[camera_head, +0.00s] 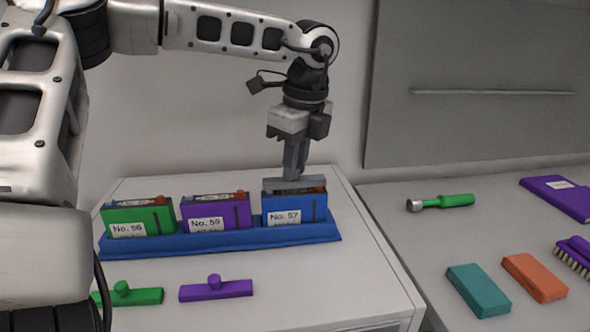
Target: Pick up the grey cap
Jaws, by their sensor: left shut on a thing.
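The grey cap (312,184) is a flat bar on or just above the top of the blue battery (312,208) labelled No. 57. I cannot tell whether cap and battery touch. My left gripper (293,174) points straight down from above and is shut on the cap. Its fingers hide the cap's knob. My right gripper is not in view.
A blue tray (220,243) holds the No. 57 battery, a purple battery (215,214) and a green battery (140,220). A green cap (138,297) and a purple cap (216,290) lie in front. The right counter holds a green-handled tool (448,201), teal block (479,290) and orange block (535,277).

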